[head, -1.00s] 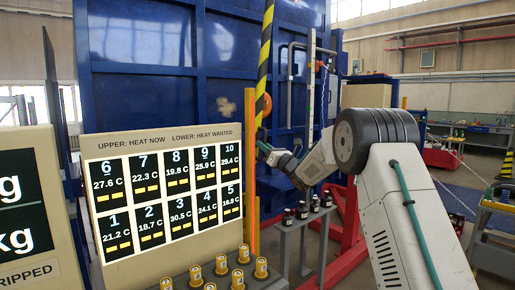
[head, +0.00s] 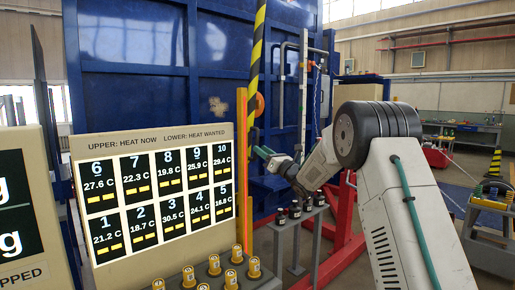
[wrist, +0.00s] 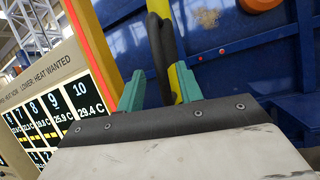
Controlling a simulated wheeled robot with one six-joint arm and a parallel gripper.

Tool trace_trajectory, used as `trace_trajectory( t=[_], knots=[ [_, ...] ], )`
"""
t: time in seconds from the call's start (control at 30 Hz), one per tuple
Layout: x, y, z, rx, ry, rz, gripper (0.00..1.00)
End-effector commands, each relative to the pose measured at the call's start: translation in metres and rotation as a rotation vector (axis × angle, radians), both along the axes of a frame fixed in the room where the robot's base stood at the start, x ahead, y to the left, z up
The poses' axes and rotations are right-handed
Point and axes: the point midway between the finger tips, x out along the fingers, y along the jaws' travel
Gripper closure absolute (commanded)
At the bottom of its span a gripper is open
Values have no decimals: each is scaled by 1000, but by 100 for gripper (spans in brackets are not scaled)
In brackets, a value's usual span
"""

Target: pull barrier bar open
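The barrier bar (head: 258,62), striped yellow and black, stands nearly upright in front of the blue cage wall in the head view. Its lower part comes down behind my gripper (head: 263,153). The fingers are apart. I cannot tell whether they touch the bar, and its lower end is hidden behind my gripper's body.
A heat display panel (head: 158,190) stands close on the left, beside an orange post (head: 241,150). Yellow-topped canisters (head: 237,254) stand in front of it. Small dark jars (head: 294,210) sit on a grey stand below my arm.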

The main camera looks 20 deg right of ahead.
Motion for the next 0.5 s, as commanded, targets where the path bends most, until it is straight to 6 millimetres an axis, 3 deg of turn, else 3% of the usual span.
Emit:
trace_trajectory(
  t=[0.2, 0.5],
  knots=[
    [-24, -13, -12, 0, 0, -1, 64],
    [-30, -15, -15, 0, 0, 1, 64]
  ],
)
